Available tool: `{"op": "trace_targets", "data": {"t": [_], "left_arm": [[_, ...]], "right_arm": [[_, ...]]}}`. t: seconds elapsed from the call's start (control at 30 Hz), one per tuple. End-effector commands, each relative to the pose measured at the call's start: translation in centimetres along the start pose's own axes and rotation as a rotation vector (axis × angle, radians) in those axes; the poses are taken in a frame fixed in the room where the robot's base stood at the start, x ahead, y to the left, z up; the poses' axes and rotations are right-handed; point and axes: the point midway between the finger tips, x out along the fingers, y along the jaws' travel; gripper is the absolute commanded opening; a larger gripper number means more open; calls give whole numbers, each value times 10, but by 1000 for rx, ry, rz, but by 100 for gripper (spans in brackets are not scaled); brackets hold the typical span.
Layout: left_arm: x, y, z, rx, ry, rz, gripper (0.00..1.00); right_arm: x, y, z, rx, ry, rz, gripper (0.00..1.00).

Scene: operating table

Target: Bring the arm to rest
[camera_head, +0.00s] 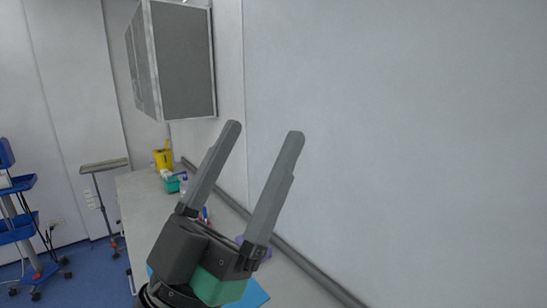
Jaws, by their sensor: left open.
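My left gripper (262,130) rises from the bottom middle of the head view and points up. Its two long grey fingers stand wide apart. My right gripper is not in view.
A pale counter (143,205) runs along the wall. A yellow container (163,158) and a teal box (172,185) stand at its far end. A grey cabinet (183,62) hangs above. A blue cart (17,230) and a stand (104,166) are at left.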

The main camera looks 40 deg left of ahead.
Motion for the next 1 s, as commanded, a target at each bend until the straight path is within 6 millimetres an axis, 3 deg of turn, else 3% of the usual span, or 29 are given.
{"op": "trace_targets", "data": {"t": [0.03, 0.13, 0.47, 0.57, 0.9, 1.0], "left_arm": [[2, 16, -7, -80, -8, 50, 82], [2, 30, -10, -149, -26, 97, 82], [11, 29, -16, -146, -30, 96, 82], [32, 28, -34, -145, -30, 96, 82], [143, 24, -130, -144, -29, 95, 82], [156, 23, -141, -143, -30, 94, 82]], "right_arm": [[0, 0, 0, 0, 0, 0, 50], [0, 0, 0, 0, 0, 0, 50], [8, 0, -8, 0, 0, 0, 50], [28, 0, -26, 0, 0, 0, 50], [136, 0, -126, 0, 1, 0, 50], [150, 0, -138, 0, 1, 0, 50]]}}
